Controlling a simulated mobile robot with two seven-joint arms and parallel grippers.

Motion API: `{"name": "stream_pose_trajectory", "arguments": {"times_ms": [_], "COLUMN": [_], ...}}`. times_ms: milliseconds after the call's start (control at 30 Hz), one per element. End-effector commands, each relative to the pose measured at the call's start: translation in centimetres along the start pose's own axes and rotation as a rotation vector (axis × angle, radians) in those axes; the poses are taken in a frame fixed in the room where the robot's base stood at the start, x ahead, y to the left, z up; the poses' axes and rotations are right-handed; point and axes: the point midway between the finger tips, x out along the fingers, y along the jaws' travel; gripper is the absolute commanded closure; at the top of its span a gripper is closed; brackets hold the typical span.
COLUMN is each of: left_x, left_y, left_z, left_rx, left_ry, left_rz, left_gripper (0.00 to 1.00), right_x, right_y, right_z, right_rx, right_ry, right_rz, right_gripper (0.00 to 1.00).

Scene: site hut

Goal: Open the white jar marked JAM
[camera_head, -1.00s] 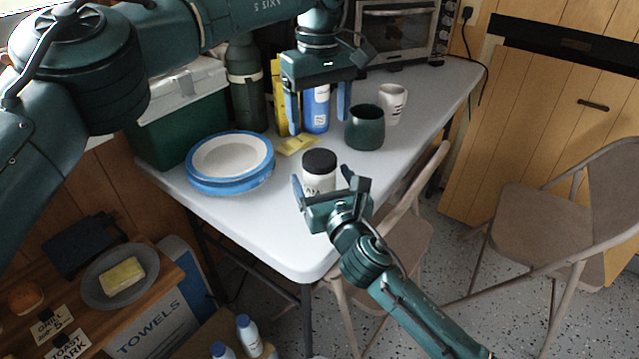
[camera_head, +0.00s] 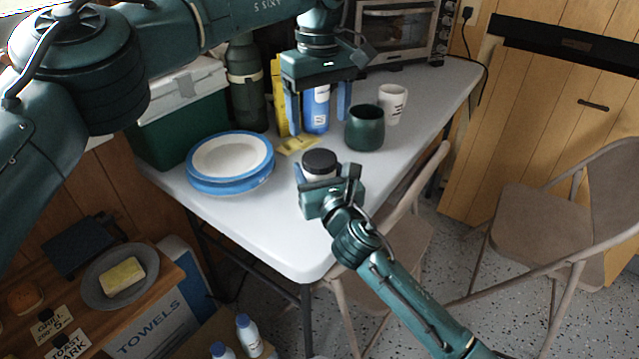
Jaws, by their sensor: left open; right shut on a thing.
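The white jar (camera_head: 318,178) with a black lid (camera_head: 320,161) stands upright on the light grey table (camera_head: 250,228) near its front edge. Most of its white body and its label are hidden behind my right gripper. My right gripper (camera_head: 327,174) is around the jar's body, shut on it from the front, below the lid. My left gripper (camera_head: 318,108) is open above the table, behind and higher than the jar, its fingers pointing down. In the picture a blue bottle (camera_head: 316,112) shows between its fingers, behind them.
A dark green mug (camera_head: 365,130) and a white mug (camera_head: 392,104) stand right of the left gripper. Blue-rimmed plates (camera_head: 230,182) are stacked to the left. A green flask (camera_head: 245,85) and a toaster oven (camera_head: 398,35) stand behind. A folding chair (camera_head: 395,245) is at the table's right side.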

Motion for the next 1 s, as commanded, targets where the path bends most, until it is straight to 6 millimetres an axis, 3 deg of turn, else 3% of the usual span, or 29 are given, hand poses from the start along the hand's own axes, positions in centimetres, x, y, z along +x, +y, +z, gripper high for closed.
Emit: {"name": "stream_pose_trajectory", "arguments": {"times_ms": [567, 1000], "left_x": [0.02, 0.05], "left_y": [0.02, 0.04], "left_z": [0.04, 0.11], "left_rx": [0.028, 0.659], "left_ry": [-0.001, -0.002], "left_rz": [0.0, 0.001], "left_gripper": [0.24, 0.24], "right_x": [-0.02, -0.02], "right_y": [0.0, 0.0], "right_z": [-0.04, -0.05], "right_rx": [0.0, 0.0], "right_ry": [0.001, 0.001], "right_rz": [0.0, 0.0], "right_gripper": [0.97, 1.0]}}
